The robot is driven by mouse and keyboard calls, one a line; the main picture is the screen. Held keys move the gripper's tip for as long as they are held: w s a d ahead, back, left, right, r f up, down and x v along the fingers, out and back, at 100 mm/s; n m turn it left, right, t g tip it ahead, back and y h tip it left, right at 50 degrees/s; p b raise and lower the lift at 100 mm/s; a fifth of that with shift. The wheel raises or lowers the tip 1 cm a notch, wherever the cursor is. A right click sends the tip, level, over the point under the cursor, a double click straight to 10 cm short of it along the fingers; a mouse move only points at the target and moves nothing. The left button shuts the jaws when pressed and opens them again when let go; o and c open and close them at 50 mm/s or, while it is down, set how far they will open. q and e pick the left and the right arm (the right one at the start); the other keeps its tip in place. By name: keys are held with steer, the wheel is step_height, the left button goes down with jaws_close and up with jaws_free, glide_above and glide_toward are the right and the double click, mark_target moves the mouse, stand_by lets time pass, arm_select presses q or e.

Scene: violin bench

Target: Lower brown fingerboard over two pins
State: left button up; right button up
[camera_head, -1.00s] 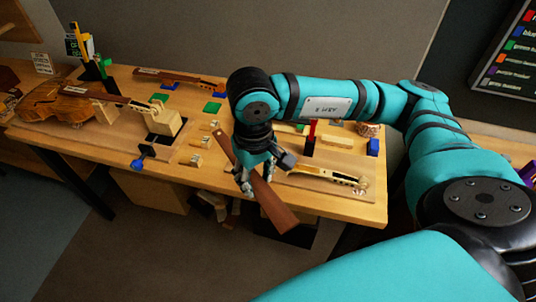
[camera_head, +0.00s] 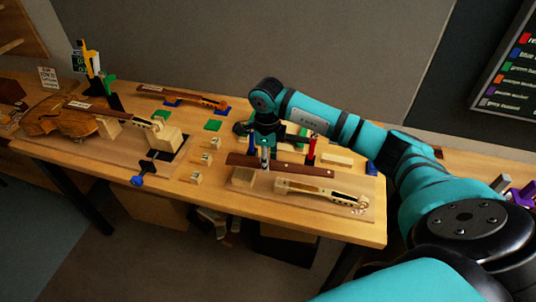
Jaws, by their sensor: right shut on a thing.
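My right gripper (camera_head: 265,157) is shut on the brown fingerboard (camera_head: 300,167), near its left part. The fingerboard is roughly level, running left to right, and appears just above or over the pale violin neck (camera_head: 318,190) on its wooden board. The neck's pegbox end points right. A pale block (camera_head: 242,176) shows at the left, under the fingerboard's left end. I cannot make out the two pins, nor whether the fingerboard touches the neck or block. My left gripper is not in view.
A violin body (camera_head: 62,118) and another neck assembly with a pale block (camera_head: 170,139) stand at the left. Small pale blocks (camera_head: 206,158) and green pads (camera_head: 212,125) lie mid-bench. A red upright piece (camera_head: 311,148) stands just behind the fingerboard.

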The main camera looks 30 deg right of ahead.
steer(key=shift+d+m, duration=0.2)
steer(key=shift+m, duration=0.1)
steer(key=shift+f, duration=0.1)
steer(key=shift+w+a, duration=0.1)
steer(key=shift+a, duration=0.05)
steer(key=shift+f+b, duration=0.25)
steer(key=shift+b, duration=0.15)
steer(key=shift+f+b, duration=1.8)
steer(key=shift+f, duration=0.35)
steer(key=shift+b, duration=0.3)
